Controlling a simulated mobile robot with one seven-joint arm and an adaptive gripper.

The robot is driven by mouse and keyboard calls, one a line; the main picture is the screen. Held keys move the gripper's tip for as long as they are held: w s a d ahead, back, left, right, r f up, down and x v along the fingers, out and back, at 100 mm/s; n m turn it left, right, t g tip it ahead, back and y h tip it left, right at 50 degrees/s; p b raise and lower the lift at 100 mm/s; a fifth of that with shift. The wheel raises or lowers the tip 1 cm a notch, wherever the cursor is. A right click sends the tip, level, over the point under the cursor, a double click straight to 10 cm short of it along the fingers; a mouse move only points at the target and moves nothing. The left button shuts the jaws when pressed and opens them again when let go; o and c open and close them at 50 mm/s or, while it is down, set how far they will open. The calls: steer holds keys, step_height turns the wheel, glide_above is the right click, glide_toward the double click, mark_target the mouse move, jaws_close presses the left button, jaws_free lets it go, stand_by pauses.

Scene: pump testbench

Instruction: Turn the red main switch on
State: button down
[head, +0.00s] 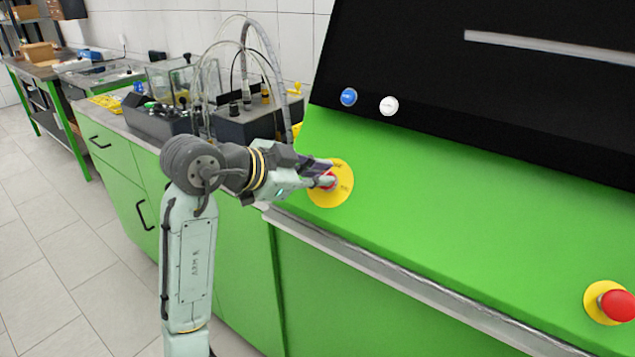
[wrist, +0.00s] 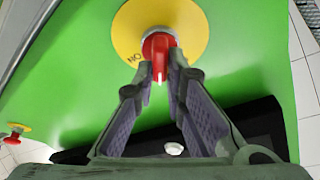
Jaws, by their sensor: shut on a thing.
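The red main switch (head: 327,181) sits on a round yellow plate (head: 343,187) on the sloped green panel. In the wrist view the red switch (wrist: 158,52) has a white mark on its handle, pointing toward my gripper. The letters "NO" show on the yellow plate (wrist: 190,25) to the left of the handle, as the wrist camera sees it. My gripper (head: 322,178) is at the switch, and its fingertips (wrist: 160,72) are closed on the red handle from both sides. In the head view the fingers hide part of the switch.
A red mushroom button (head: 617,305) on a yellow base stands at the panel's lower right. A blue button (head: 348,97) and a white button (head: 389,106) are on the black upper panel. A bench with hoses and pump equipment (head: 245,115) stands behind my arm.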

steer(key=m+g+b, duration=0.1)
steer(key=m, duration=0.2)
steer(key=m+g+b, duration=0.1)
steer(key=m, duration=0.2)
steer(key=shift+d+f, duration=0.15)
steer(key=shift+d, duration=0.05)
steer(key=m+g, duration=0.1)
steer(key=m, duration=0.1)
steer(key=m+g+b, duration=0.1)
steer(key=m, duration=0.2)
steer(key=shift+y, duration=0.4)
steer(key=shift+m, duration=0.3)
steer(key=c, duration=1.6)
jaws_free()
steer(key=shift+c, duration=0.2)
steer(key=shift+a, duration=0.1)
steer(key=v, duration=1.2)
